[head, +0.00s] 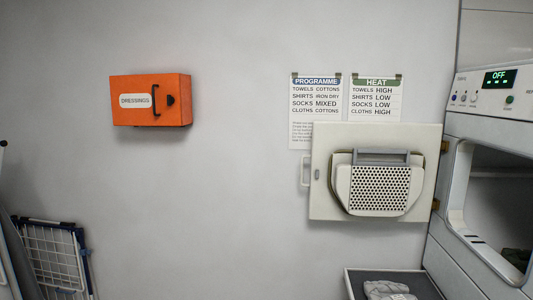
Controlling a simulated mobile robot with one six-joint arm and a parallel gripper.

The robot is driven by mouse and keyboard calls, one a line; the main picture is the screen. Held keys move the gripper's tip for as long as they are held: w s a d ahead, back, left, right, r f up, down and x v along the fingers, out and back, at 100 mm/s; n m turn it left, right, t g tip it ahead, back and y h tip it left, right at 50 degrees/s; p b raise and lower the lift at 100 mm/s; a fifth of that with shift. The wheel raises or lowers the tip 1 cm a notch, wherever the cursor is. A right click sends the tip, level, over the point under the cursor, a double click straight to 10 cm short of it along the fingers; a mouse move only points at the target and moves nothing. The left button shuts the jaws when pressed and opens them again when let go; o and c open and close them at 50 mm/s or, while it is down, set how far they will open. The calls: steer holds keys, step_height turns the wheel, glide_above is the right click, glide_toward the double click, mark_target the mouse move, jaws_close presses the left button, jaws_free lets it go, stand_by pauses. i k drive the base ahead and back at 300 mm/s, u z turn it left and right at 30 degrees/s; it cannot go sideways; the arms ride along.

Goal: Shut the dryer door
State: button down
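The dryer (433,262) stands at the right edge of the head view, partly cut off. Its door (326,211) is wide open, swung out to the left, its inner face toward me. A perforated grey-white panel (380,188) is on that inner face. A pale handle (304,171) sticks out past the door's left edge. Brass-coloured hinges (445,147) join the door's right edge to the dryer. The dryer's opening (495,205) is uncovered and dark inside, with something dark low within. The display (499,78) reads OFF. My gripper is not in view.
A grey tray or shelf (428,287) with white cloth items (388,288) juts out below the door. An orange box (150,84) labelled DRESSINGS hangs on the wall. A folded rack (55,262) stands lower left. Charts (376,99) hang behind the door. The wall's middle is clear.

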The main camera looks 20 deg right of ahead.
mark_target(340, 191)
steer(key=u, duration=0.4)
steer(key=k, duration=1.45)
steer(key=z, duration=0.45)
steer(key=i, duration=0.9)
steer(key=u, duration=0.6)
steer(key=i, duration=0.75)
steer(key=u, duration=0.6)
steer(key=i, duration=0.45)
steer(key=u, duration=0.1)
